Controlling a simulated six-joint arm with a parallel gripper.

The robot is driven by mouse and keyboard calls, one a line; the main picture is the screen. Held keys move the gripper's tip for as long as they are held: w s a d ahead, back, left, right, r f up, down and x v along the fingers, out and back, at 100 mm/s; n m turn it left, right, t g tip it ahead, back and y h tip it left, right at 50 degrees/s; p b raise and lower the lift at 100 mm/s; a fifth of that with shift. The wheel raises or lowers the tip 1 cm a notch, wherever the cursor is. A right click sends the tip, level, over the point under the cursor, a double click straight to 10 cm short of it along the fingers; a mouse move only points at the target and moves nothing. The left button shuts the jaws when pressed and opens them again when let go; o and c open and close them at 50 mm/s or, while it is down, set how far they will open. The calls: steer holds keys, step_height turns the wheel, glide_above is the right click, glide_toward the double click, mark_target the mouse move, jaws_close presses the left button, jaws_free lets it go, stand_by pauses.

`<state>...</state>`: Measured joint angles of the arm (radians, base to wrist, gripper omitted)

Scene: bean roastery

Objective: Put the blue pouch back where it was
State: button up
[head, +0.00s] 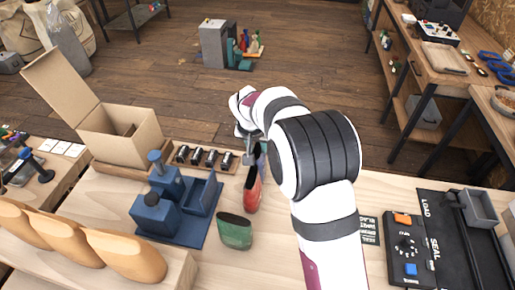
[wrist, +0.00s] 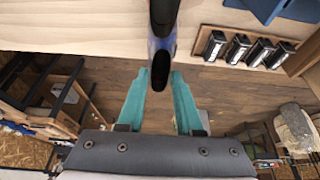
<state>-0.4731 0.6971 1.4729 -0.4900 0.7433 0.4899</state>
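The blue pouch (head: 261,163) is near the table's far edge, partly hidden by my arm. In the wrist view the blue pouch (wrist: 161,52) is upper middle, its dark open mouth towards the camera. In the head view my gripper (head: 250,152) is mostly hidden by my wrist. I cannot tell whether the pouch's base touches the table. A red pouch (head: 252,190) stands just nearer, and a green pouch (head: 235,232) nearer still.
A rack of dark jars (head: 205,157) lies left of the pouches. A blue stand (head: 170,205) and an open carton (head: 120,133) are further left. Wooden scoop-like pieces (head: 125,255) fill the front left. A black sealing station (head: 440,235) is at right. Bare tabletop shows around the green pouch.

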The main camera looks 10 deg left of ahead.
steer(key=v, duration=1)
steer(key=s+d+r+m+g, duration=0.2)
steer(key=s+d+r, duration=0.1)
steer(key=s+d, duration=0.5)
steer(key=s+d+f+m+g+y, duration=0.1)
steer(key=s+d, duration=0.3)
steer(key=s, duration=0.8)
steer(key=s+d+f+m+g, duration=0.1)
steer(key=s+d, duration=0.4)
steer(key=s, duration=0.8)
steer(key=shift+d+f+m+g+y, duration=0.3)
steer(key=shift+f+m+g+y, duration=0.1)
steer(key=shift+f+m, duration=0.35)
steer(key=shift+s, duration=0.1)
